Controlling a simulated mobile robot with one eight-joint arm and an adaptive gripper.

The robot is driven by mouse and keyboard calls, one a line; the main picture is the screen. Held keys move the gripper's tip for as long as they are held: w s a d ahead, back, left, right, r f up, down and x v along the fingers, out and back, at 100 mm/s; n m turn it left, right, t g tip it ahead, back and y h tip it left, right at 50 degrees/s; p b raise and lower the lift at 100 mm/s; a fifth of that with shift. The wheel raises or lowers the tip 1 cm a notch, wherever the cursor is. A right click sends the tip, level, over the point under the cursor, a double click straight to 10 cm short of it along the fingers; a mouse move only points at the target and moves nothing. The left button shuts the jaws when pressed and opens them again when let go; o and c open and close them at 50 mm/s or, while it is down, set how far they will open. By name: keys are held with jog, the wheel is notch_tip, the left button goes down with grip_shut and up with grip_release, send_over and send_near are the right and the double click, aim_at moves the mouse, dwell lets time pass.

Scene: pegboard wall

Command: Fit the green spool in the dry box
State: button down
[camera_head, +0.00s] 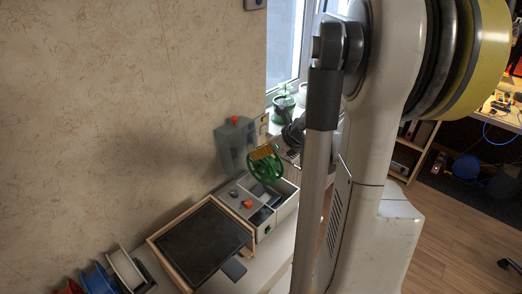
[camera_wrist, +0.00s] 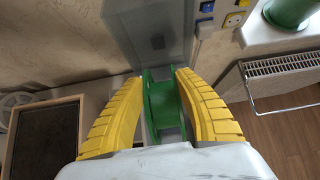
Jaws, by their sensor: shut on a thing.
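The green spool (camera_head: 265,168) is held upright, its round spoked side facing the head camera. My gripper (camera_head: 262,152) has yellow fingers and is shut on the spool's upper edge. In the wrist view, the green spool (camera_wrist: 163,108) lies between the two fingers of my gripper (camera_wrist: 159,77). A pale grey box (camera_head: 285,207), apparently the dry box, stands below the spool. A translucent grey panel with a red piece on top, seemingly its raised lid (camera_head: 232,148), stands behind; it also shows in the wrist view (camera_wrist: 150,30). The spool's lower edge appears over the box; contact is unclear.
A wooden-framed dark tray (camera_head: 203,240) lies left of the box. White, blue and red spools (camera_head: 125,268) stand at the bottom left. A potted plant (camera_head: 284,103) is by the window. A radiator (camera_wrist: 280,75) is at right in the wrist view.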

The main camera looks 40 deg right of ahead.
aim_at(263, 171)
jog(key=shift+s+d+f+b, duration=0.1)
jog(key=shift+f+b, duration=0.4)
jog(key=shift+f, duration=0.25)
notch_tip(263, 171, down, 8)
jog(key=b, duration=0.6)
jog(key=shift+r, duration=0.1)
jog(key=c, duration=0.9)
grip_release()
jog(key=shift+o, duration=0.2)
jog(key=shift+s+r, duration=0.1)
jog(key=shift+s, duration=0.05)
jog(key=v, duration=1.1)
jog(key=shift+s+r, duration=0.25)
jog(key=shift+s, duration=0.05)
